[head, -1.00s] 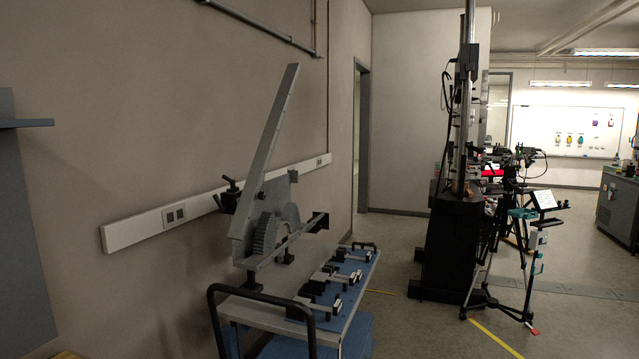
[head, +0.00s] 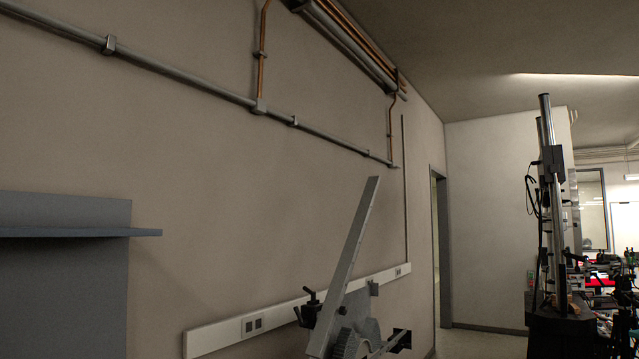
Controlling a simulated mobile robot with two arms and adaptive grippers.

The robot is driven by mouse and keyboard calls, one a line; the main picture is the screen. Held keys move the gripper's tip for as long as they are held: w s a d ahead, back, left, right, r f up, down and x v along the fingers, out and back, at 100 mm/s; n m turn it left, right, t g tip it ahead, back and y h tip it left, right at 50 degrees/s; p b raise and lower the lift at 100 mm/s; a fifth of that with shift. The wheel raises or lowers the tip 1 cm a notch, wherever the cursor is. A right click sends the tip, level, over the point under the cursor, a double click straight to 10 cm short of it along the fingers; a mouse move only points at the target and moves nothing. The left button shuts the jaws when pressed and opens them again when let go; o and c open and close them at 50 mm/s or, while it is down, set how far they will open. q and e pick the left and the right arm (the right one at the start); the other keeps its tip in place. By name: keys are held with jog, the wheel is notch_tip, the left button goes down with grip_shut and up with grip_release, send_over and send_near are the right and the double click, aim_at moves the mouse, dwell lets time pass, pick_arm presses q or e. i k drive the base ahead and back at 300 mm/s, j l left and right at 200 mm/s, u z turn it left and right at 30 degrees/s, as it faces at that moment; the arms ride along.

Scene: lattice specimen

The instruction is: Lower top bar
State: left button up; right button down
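The top bar (head: 345,262) is a long grey bar in the head view, right of the middle. It is raised and tilted steeply, its upper end leaning to the right. Its lower end is beside a grey toothed gear (head: 350,343) at the bottom edge. A black clamp handle (head: 309,309) is left of the bar. The lower part of the device and the cart under it are cut off by the bottom of the picture. Neither of my grippers is in view.
A wall with a white socket rail (head: 230,337) stands behind the bar. A blue-grey shelf (head: 80,230) is at the left. Pipes (head: 200,78) run high along the wall. A tall metal column (head: 553,200) with a black base stands at the right, before a doorway and equipment.

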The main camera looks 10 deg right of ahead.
aim_at(318, 341)
jog(key=i+l+u, duration=0.15)
jog(key=l+u, duration=0.55)
jog(key=i+l+u, duration=0.15)
jog(key=u, duration=0.2)
jog(key=k+l, duration=0.05)
jog(key=l, duration=0.05)
